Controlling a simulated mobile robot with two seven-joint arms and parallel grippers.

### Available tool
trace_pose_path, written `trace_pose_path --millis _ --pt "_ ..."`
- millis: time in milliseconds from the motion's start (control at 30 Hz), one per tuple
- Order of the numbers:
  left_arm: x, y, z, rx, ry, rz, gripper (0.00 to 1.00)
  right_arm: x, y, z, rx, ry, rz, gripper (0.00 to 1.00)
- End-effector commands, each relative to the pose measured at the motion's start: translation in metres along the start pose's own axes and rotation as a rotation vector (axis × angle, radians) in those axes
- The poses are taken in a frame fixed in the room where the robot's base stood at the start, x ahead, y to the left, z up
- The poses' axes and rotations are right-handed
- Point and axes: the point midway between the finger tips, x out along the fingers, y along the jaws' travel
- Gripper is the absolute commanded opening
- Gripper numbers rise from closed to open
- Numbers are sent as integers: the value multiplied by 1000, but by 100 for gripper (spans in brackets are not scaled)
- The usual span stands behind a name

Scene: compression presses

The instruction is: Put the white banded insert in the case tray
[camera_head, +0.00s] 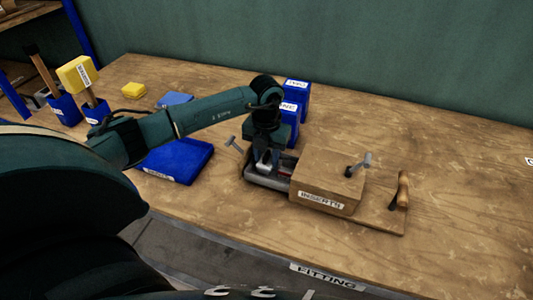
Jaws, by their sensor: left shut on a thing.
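My left gripper (264,163) reaches down just left of the wooden box marked INSERTS (328,180). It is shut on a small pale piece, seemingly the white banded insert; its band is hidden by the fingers. The fingertips are over a shallow grey tray-like holder (256,183) that adjoins the box; I cannot tell whether the piece touches it. A flat blue tray (178,160) with a white label lies left of the gripper, partly behind my arm. Its label is too small to read, so I cannot tell whether it is the case tray. My right gripper is out of view.
Blue bins (294,90) stand behind the gripper. A metal T-handle (232,145) rises by the grey holder, another (360,164) on the box, and a wooden handle (402,190) stands at right. Blue holders (65,108) and a yellow block (133,90) are at left.

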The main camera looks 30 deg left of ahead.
Motion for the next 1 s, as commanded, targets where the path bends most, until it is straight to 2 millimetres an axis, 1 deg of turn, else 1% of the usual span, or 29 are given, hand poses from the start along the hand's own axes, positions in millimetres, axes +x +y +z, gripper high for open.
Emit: trace_pose_path --millis 167,200,300,533,600,667,767,1000 --pt "3 0 0 0 -1 0 9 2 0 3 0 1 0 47" --pt "3 0 0 0 0 0 38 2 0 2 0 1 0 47" --pt "2 0 0 0 0 0 45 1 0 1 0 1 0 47" --pt "1 0 0 0 0 0 45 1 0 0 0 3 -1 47" --pt "-4 0 0 0 -1 0 45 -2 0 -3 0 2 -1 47" --pt "-8 0 1 0 -3 0 45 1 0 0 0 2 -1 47" --pt "-24 0 1 1 -5 0 45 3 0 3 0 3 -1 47" --pt "-76 0 1 1 -6 0 45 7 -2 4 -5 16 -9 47"
